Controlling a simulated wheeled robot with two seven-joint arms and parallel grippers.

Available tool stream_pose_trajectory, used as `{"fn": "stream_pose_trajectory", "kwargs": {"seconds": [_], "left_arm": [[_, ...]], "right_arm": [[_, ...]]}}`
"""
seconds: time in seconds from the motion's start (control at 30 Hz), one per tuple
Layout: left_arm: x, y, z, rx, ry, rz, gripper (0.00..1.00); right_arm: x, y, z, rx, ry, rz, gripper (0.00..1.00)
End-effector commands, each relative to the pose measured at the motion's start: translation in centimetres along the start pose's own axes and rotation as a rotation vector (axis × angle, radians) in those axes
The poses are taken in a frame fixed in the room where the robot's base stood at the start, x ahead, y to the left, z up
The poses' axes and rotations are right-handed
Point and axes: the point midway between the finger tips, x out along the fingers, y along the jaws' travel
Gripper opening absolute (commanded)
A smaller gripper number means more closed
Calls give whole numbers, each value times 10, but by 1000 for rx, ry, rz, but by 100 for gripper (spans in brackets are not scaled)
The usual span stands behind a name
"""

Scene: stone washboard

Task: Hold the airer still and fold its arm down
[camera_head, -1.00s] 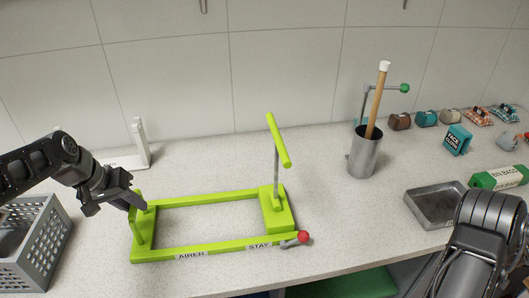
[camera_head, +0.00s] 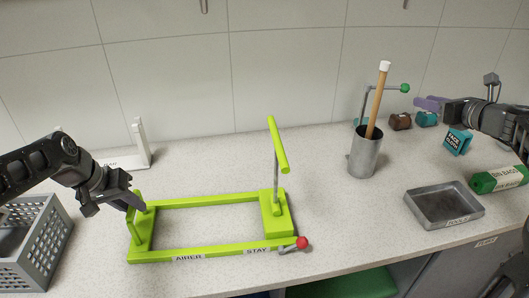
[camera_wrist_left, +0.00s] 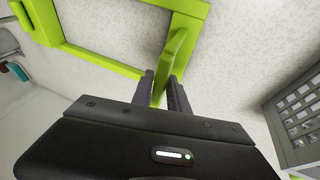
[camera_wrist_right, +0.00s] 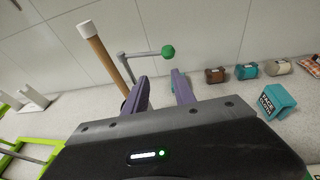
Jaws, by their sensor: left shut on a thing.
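The lime-green airer (camera_head: 210,252) lies on the counter as a flat frame with labels AIRER and STAY. Its arm (camera_head: 277,145) stands up on a grey post at the frame's right end, topped by a green bar. A red-knobbed lever (camera_head: 302,243) sticks out at the front right corner. My left gripper (camera_head: 135,202) is shut on the upright green plate at the airer's left end; the left wrist view shows the plate (camera_wrist_left: 180,50) between the fingers. My right gripper (camera_head: 428,104) is open and empty, raised above the counter's right side; its parted fingers show in the right wrist view (camera_wrist_right: 162,92).
A metal cup (camera_head: 364,155) with a wooden stick and a green-knobbed rod (camera_head: 404,88) stands right of the airer. A grey tray (camera_head: 445,205), green bin bags roll (camera_head: 497,179) and teal box (camera_head: 457,141) are further right. A grey basket (camera_head: 40,240) sits at left. Counter between airer and cup is clear.

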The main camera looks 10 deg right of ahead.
Motion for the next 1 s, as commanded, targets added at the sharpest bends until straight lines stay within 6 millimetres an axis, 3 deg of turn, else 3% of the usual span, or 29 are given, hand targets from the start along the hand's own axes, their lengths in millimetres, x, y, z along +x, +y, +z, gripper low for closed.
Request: {"fn": "stream_pose_trajectory", "kwargs": {"seconds": [0.03,0.1,0.17,0.2,0.3,0.4,0.5,0.6,1.0], "left_arm": [[5,-1,4,1,-11,0,0],[5,0,3,2,-10,1,0],[5,0,3,2,-10,1,0],[4,0,3,2,-10,2,0],[4,1,3,3,-9,2,0],[4,1,3,3,-8,3,0],[4,2,2,4,-8,3,0],[4,2,2,4,-7,4,0],[3,3,2,4,-6,5,0]], "right_arm": [[24,39,-22,-14,18,134,32],[45,99,-45,-45,23,332,32],[53,151,-60,-70,9,506,32],[53,185,-67,-87,-9,620,32],[40,256,-78,-127,-82,881,32],[18,303,-79,-158,-166,1073,32],[0,327,-77,-179,-226,1184,32],[-8,336,-76,-191,-254,1231,32],[-8,339,-76,-193,-256,1238,32]]}}
